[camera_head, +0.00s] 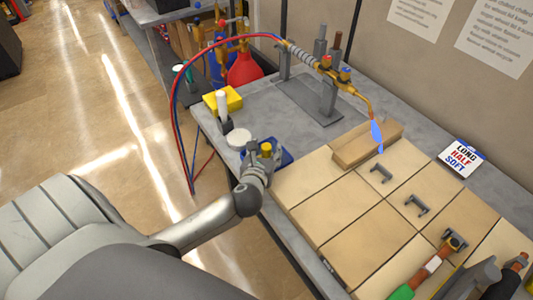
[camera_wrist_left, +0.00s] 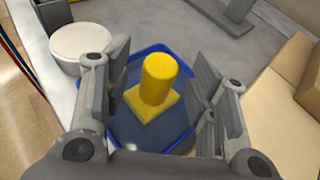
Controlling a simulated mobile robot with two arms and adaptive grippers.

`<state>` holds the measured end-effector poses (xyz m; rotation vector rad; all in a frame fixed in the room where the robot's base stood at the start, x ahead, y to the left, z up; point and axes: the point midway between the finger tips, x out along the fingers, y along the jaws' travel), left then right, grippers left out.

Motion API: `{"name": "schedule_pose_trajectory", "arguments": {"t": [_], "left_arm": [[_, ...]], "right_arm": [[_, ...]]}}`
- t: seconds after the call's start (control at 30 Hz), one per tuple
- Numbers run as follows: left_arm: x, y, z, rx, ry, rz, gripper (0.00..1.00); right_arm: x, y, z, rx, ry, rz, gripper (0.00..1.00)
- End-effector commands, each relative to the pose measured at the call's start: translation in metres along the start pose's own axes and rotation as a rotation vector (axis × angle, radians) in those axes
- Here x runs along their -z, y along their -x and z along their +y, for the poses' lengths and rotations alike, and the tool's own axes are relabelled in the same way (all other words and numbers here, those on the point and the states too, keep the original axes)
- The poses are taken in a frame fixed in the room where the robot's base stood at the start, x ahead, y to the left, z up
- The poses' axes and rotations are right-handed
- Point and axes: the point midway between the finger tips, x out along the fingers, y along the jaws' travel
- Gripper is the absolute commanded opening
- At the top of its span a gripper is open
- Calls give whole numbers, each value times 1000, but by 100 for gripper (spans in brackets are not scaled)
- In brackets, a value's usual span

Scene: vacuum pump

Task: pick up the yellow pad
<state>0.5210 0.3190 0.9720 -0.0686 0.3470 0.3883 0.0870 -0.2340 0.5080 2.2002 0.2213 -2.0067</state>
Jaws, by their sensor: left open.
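The yellow pad (camera_wrist_left: 147,103) is a flat square with an upright yellow cylinder as its grip. It sits in a blue tray (camera_wrist_left: 133,142) with raised edges. In the head view the yellow grip (camera_head: 266,147) shows between my left gripper's fingers, and the blue tray (camera_head: 286,158) is partly hidden. My left gripper (camera_wrist_left: 160,65) is open, with one finger on each side of the yellow grip and visible gaps on both sides. In the head view my left gripper (camera_head: 262,157) is over the tray. My right gripper cannot be made out.
A white round lid (camera_head: 238,138) stands beside the tray, with a yellow block (camera_head: 228,98) beyond it. A cardboard-coloured box (camera_head: 366,144) and tan tiles (camera_head: 322,206) lie to the right. A torch (camera_head: 340,75) with hoses stands behind. Grey table is bare between.

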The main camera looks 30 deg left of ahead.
Motion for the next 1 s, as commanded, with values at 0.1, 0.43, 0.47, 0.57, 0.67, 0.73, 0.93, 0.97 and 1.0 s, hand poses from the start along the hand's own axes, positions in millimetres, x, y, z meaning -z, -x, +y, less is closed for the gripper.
{"name": "schedule_pose_trajectory", "arguments": {"t": [0.1, 0.43, 0.47, 0.57, 0.67, 0.73, 0.93, 0.97, 1.0], "left_arm": [[0, -6, 0, 0, 1, -1, 53], [0, -6, 0, 0, 1, 0, 40], [0, -6, 0, 0, 1, 0, 36], [0, -6, 0, 0, 0, 0, 23], [0, -6, 0, 0, 0, 0, 10], [0, -6, 0, 0, 0, 0, 2], [0, -6, 0, 0, 0, -1, 2], [-1, -6, 0, 0, 0, -1, 2], [-1, -6, 0, 0, 0, -1, 2]], "right_arm": [[0, 1, 0, 0, 0, 0, 49], [0, 1, 0, 0, 0, 0, 49], [0, 1, 0, 0, 0, 0, 49], [0, 1, 0, 0, 0, 0, 49], [0, 1, 0, 0, 0, 0, 49], [0, 1, 0, 0, 0, 0, 49], [0, 1, 0, 0, 0, 0, 49], [0, 1, 0, 0, 0, 0, 49], [0, 1, 0, 0, 0, 0, 49]]}}
